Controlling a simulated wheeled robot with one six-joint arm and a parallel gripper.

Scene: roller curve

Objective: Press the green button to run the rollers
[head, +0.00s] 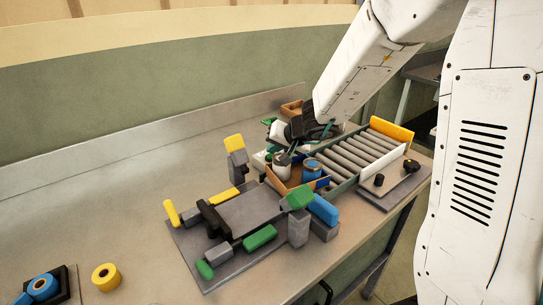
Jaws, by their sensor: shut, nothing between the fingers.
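The roller conveyor (352,158) stands at the right end of the bench, with grey rollers between pale side rails and a yellow end stop (392,129). My gripper (308,130) is a dark shape at the end of my white arm, over the left end of the conveyor. It is shut and empty; its fingertips are hard to make out against the clutter. I cannot pick out the green button with certainty. A grey plate (391,190) in front of the conveyor carries small dark knob-like parts (411,166), whose tops are too small to read.
The back left bench is clear.

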